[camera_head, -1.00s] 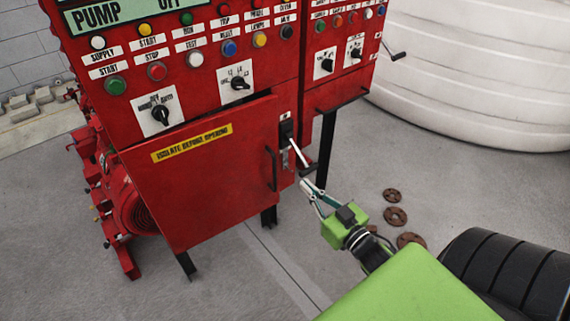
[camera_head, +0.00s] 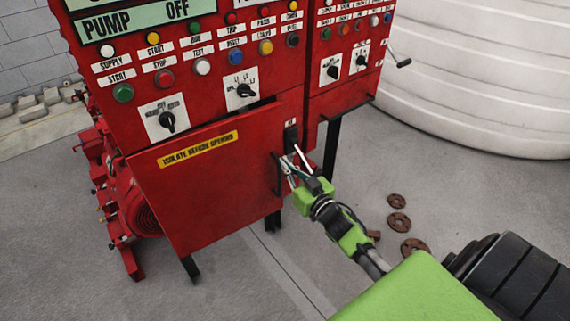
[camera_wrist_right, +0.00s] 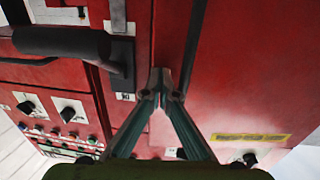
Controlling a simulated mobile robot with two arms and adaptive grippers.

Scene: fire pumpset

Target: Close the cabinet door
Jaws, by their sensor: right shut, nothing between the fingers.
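The cabinet door (camera_head: 205,195) is a red panel with a yellow "Isolate before opening" label, low on the red pump cabinet (camera_head: 215,60). A dark gap along its top edge suggests it stands slightly ajar. A black bar handle (camera_head: 276,174) sits near its right edge. My right gripper (camera_head: 287,162) is shut and empty, just right of this handle. In the right wrist view its fingertips (camera_wrist_right: 161,78) meet in front of the door edge, near a dark bar that looks like the handle (camera_wrist_right: 196,40). Contact cannot be told. My left gripper is not in view.
A black switch lever (camera_head: 291,138) is on the cabinet frame just above my right gripper. Several rusty flanges (camera_head: 398,222) lie on the floor at right. A white ribbed tank (camera_head: 480,80) stands behind. The floor before the door is clear.

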